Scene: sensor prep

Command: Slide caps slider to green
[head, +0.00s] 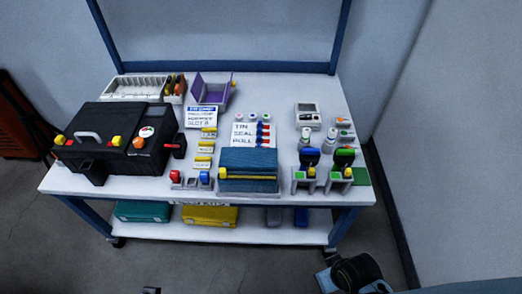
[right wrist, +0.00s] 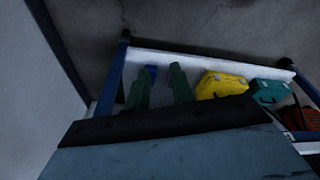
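No label that I can read marks the caps slider. Two small grey stations stand at the bench's front right: one with a blue disc (head: 310,156), one with a green disc (head: 345,156). Each has small green and yellow parts low on its front; their slider positions are too small to tell. My right gripper (right wrist: 160,82) shows two dark green fingers, apart with nothing between them, pointing toward the bench's lower shelf in the right wrist view. In the head view my dark right arm is at the bottom right, off the bench.
The white bench (head: 120,188) also holds a black case (head: 100,130), a blue ribbed box (head: 249,162), a purple open box (head: 211,92), a white rack (head: 135,87) and small bottles. A yellow case (head: 209,216) and a teal case (head: 143,211) sit on the lower shelf.

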